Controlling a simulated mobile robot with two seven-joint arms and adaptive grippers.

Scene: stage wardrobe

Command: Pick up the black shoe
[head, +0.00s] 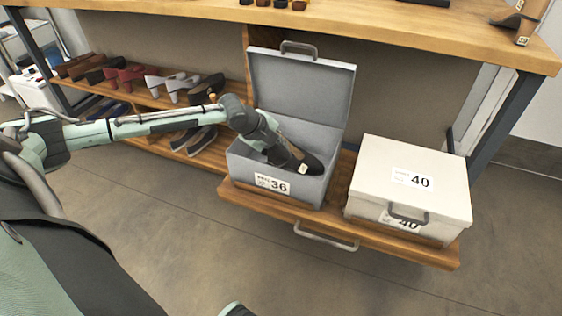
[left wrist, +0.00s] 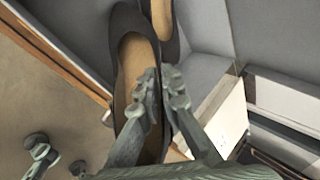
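A black shoe (head: 312,167) with a tan inside sits in the open grey box (head: 240,165) labelled 36 in the head view. It fills the middle of the left wrist view (left wrist: 122,20), with a second dark shoe (left wrist: 172,48) close beside it. My left gripper (left wrist: 161,82) reaches into the box. One finger is inside the shoe and the other is outside its side wall, with the wall pinched between them. The head view hides the fingertips. Green-grey parts at the lower left of the left wrist view may be my right gripper; its state is unclear.
The open grey lid (head: 305,88) stands upright behind the box. A closed white box (head: 365,180) labelled 40 stands to the right on the same wooden shelf (head: 390,243). Several shoes (head: 175,88) line the racks at left. A wooden tabletop (head: 400,22) overhangs behind.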

